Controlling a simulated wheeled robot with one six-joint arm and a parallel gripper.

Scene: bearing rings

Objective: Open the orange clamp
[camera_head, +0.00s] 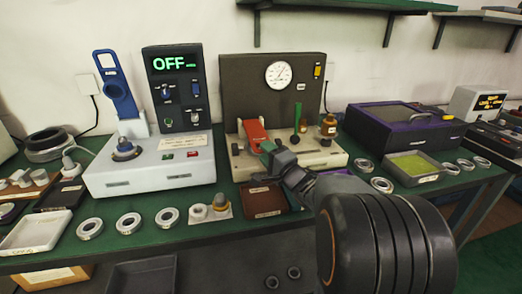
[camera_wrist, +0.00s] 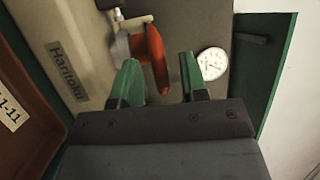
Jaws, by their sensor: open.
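The orange clamp (camera_head: 255,133) is an orange-red lever on the light base of the dark gauge machine. In the wrist view the clamp (camera_wrist: 154,58) appears as a curved orange-red handle on a grey metal mount. My gripper (camera_head: 268,147) is at the clamp's front right in the head view and hides part of its lower end. In the wrist view my gripper (camera_wrist: 161,82) is open, its green fingers on either side of the handle in the picture. The handle's tip lies nearer the left finger. I cannot tell whether either finger touches it.
The machine's dark back panel (camera_head: 240,90) carries a round gauge (camera_head: 278,75). A white OFF-display machine (camera_head: 150,172) is at left. Several metal rings lie along the front.

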